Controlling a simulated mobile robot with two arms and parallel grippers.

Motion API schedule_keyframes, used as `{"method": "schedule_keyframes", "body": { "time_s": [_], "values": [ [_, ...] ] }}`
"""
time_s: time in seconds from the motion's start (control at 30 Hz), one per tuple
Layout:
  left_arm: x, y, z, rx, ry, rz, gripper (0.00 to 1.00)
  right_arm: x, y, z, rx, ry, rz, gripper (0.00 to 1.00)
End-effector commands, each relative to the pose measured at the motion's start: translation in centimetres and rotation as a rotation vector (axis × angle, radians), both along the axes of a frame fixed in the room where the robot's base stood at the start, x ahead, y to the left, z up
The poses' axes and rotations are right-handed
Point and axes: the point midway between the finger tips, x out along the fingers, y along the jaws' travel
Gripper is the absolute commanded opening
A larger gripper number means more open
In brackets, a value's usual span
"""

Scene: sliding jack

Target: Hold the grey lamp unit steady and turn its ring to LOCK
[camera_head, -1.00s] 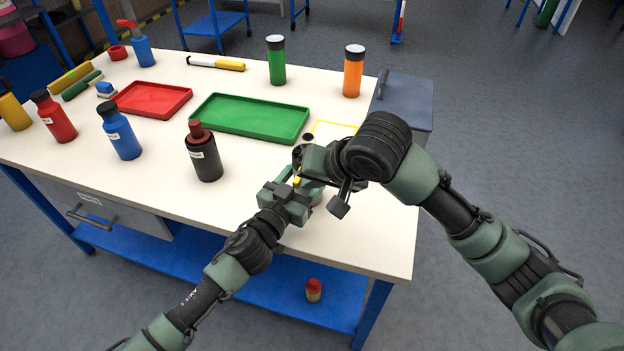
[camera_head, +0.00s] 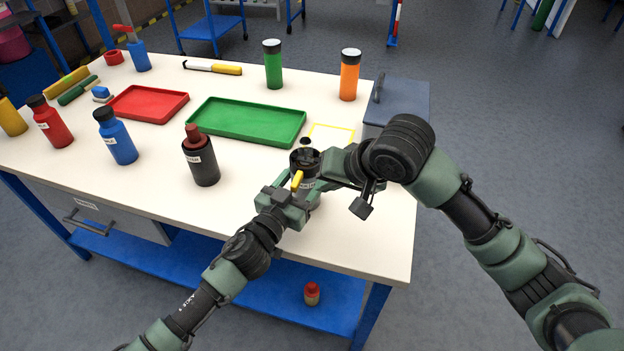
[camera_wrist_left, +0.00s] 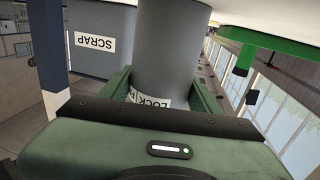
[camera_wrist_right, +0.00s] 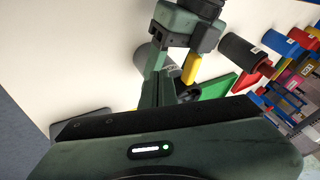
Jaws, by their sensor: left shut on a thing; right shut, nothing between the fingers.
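The grey lamp unit (camera_head: 309,184) stands upright near the right part of the table, with a dark open top and a yellow lever (camera_head: 297,180) on its near-left side. My left gripper (camera_head: 291,203) is shut around its body; in the left wrist view the grey cylinder (camera_wrist_left: 168,50) sits between the fingers, with a label reading LOCK partly hidden at the bottom. My right gripper (camera_head: 325,166) is shut and empty, just right of the unit's top. In the right wrist view the yellow lever (camera_wrist_right: 191,68) shows beside its closed fingers. Contact with it cannot be told.
A green tray (camera_head: 247,138) lies behind the unit, near a yellow outlined square (camera_head: 333,130). A dark bottle (camera_head: 202,168) with a red-brown top stands left. A grey box (camera_head: 402,98), labelled SCRAP in the left wrist view, stands off the table's right edge.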

Motion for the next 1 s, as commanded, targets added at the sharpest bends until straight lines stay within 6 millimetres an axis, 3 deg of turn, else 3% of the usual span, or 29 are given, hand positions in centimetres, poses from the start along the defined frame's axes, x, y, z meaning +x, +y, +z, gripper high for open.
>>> {"method": "schedule_keyframes", "body": {
  "time_s": [0.03, 0.2, 0.43, 0.87, 0.9, 1.0],
  "values": [
    [0.0, 0.0, 0.0, 0.000, 0.000, 0.001, 0.08, -0.4, -1.2, -0.1, -0.003, 0.000, -0.003, 0.00],
    [0.0, 0.1, 0.0, 0.000, 0.001, 0.002, 0.08, -2.4, -2.2, 3.7, 0.000, -0.006, 0.001, 0.00],
    [0.1, 0.1, 0.0, 0.000, 0.001, 0.002, 0.08, -4.5, -3.5, 6.9, 0.000, -0.003, 0.001, 0.00],
    [0.1, 0.1, 0.0, 0.000, 0.000, 0.002, 0.08, -5.3, -4.0, 8.0, -0.001, 0.000, 0.000, 0.00],
    [0.1, 0.1, 0.0, 0.000, 0.000, 0.002, 0.65, -5.3, -4.0, 8.0, -0.001, 0.001, 0.000, 0.00],
    [0.1, 0.1, 0.0, 0.000, 0.000, 0.003, 0.88, -5.3, -4.0, 8.0, -0.001, 0.001, 0.000, 0.00]
  ]
}}
